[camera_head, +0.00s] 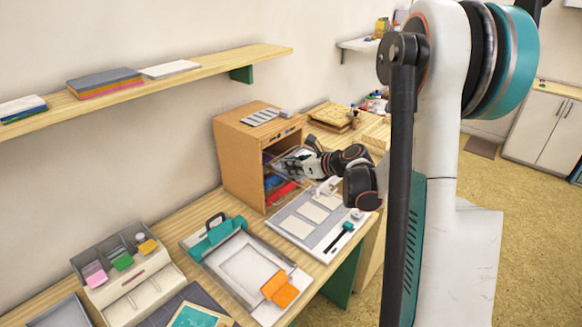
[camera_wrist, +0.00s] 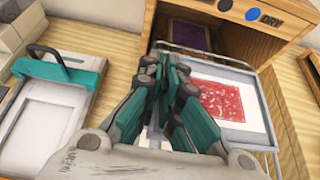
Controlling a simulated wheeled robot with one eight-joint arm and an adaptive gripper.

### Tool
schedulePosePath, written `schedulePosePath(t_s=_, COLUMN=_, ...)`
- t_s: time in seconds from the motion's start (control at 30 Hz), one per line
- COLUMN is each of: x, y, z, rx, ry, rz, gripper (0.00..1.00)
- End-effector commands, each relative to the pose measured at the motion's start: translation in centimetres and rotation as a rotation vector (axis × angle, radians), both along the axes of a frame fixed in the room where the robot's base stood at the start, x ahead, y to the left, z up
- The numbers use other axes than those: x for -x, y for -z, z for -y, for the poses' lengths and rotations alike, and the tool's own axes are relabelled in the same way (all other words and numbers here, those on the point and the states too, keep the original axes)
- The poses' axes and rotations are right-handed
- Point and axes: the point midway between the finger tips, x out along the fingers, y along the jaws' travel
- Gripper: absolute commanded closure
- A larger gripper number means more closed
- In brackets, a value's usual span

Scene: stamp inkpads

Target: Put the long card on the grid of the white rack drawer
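In the wrist view a white rack drawer (camera_wrist: 238,64) with a pale wire rim is pulled out from the wooden cabinet. A white card with a red printed block (camera_wrist: 221,101) lies flat over it, beside and partly behind my gripper's right finger. My gripper (camera_wrist: 168,68) has teal fingers whose tips are close together above the drawer's left part. Any thin edge between them is hidden. In the head view my gripper (camera_head: 300,163) is at the open front of the wooden cabinet (camera_head: 240,155), and the drawer is mostly hidden behind it.
A grey board (camera_head: 283,226) with pale cards lies in front of the cabinet. A teal-handled press (camera_head: 212,236) stands to its left; its handle also shows in the wrist view (camera_wrist: 58,69). A stamp organizer (camera_head: 130,285) is farther left. A shelf (camera_head: 215,66) runs along the wall.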

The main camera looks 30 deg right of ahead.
Motion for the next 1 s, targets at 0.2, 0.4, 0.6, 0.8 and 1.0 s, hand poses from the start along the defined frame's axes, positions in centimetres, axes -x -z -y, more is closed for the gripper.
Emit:
schedulePosePath(t_s=0.2, x=0.0, y=0.2, z=0.0, rx=0.000, ry=0.000, rz=0.000, gripper=0.75)
schedulePosePath(t_s=0.4, x=0.0, y=0.2, z=0.0, rx=0.000, ry=0.000, rz=0.000, gripper=0.75)
schedulePosePath(t_s=0.6, x=0.0, y=-0.1, z=0.0, rx=0.000, ry=0.000, rz=0.000, gripper=0.75)
schedulePosePath(t_s=0.8, x=2.2, y=-1.4, z=0.9, rx=0.000, ry=0.004, rz=0.000, gripper=0.75)
schedulePosePath(t_s=1.0, x=5.8, y=-3.3, z=2.2, rx=0.000, ry=0.004, rz=0.000, gripper=0.75)
